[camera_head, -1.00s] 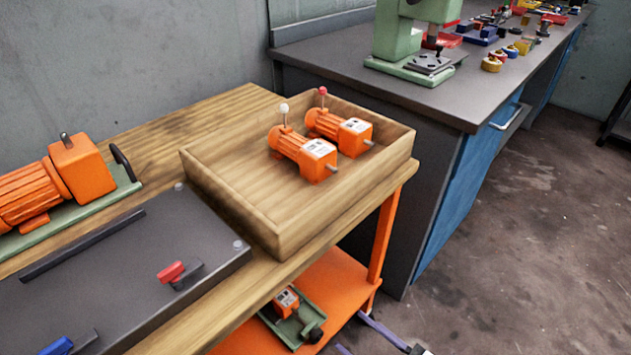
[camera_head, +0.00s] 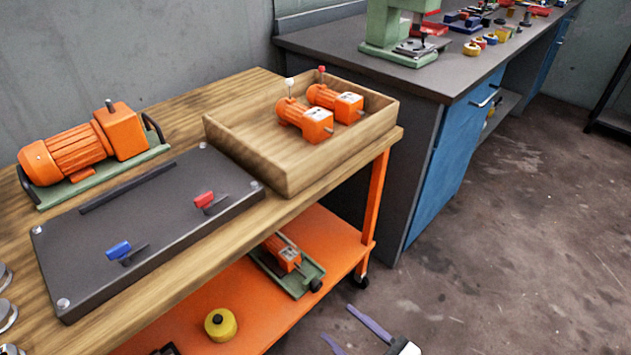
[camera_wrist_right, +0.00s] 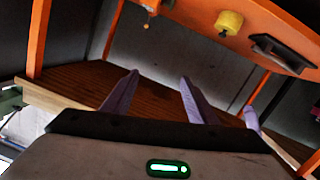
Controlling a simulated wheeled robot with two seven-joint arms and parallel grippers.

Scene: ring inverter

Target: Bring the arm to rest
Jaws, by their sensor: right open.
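My right gripper (camera_head: 337,322) shows at the bottom of the head view, low in front of the orange cart, with two purple fingers spread apart. It is open, with nothing visible between the fingers. In the right wrist view its fingers (camera_wrist_right: 160,78) also stand apart and empty, with the orange cart frame beyond. Most of my right arm is out of the picture. My left gripper is in neither view.
The wooden tray (camera_head: 291,179) holds two orange motors (camera_head: 305,120). A dark panel (camera_head: 80,255) with red and blue handles lies beside a larger motor (camera_head: 70,155). The orange lower shelf (camera_head: 190,315) carries a yellow part (camera_head: 220,325). Floor (camera_head: 500,230) at the right is clear.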

